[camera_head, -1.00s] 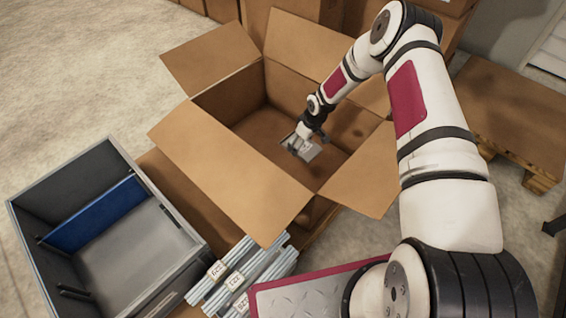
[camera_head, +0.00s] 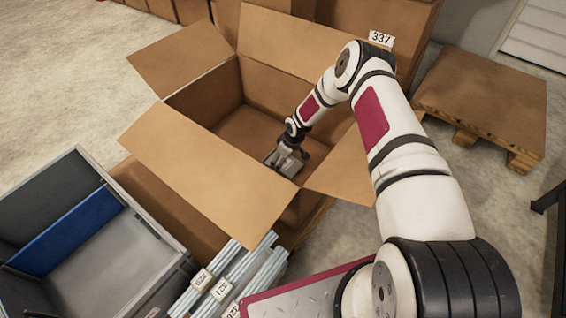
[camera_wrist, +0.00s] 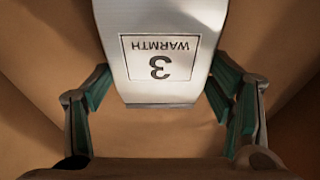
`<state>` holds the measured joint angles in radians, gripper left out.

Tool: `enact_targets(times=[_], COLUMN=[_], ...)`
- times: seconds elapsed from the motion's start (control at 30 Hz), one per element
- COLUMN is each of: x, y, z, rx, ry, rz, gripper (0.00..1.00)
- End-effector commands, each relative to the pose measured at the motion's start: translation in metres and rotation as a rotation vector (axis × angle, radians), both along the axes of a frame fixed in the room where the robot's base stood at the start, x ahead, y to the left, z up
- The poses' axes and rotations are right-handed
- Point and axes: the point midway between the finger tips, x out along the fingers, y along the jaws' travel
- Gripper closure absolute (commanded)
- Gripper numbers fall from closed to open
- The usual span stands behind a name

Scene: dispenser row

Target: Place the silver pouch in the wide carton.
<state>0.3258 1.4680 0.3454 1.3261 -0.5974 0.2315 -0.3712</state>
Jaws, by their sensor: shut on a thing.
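The wide carton (camera_head: 205,178) is a large open cardboard box with its flaps folded outward, in the middle of the head view. My gripper (camera_head: 288,159) is inside it, low and near its right-hand wall. It is shut on the silver pouch (camera_head: 270,158), which is partly hidden by the gripper in the head view. In the wrist view the pouch (camera_wrist: 160,88) lies between the green-padded fingers and bears a label reading "WARMTH 3", upside down. Brown cardboard lies beneath it. I cannot tell whether the pouch touches the carton floor.
A grey bin (camera_head: 108,262) with a blue divider stands at lower left. Pale numbered strips (camera_head: 232,277) lie beside it. A wooden pallet (camera_head: 483,92) is at right, and more cardboard boxes (camera_head: 375,58) stand behind the carton. The concrete floor at upper left is clear.

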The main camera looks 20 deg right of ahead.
Motion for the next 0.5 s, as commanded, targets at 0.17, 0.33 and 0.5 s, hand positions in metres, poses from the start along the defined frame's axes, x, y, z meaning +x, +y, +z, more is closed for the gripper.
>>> enact_targets(times=[0.17,0.33,0.5], x=[0.0011,0.0006,0.0005], y=[0.0001,0.0002,0.0002], z=[-0.0005,-0.0029,-0.0035], rx=[0.000,0.001,0.001], ry=[-0.002,-0.001,-0.001], rz=[0.000,0.000,0.000], gripper=[0.55,0.55,0.05])
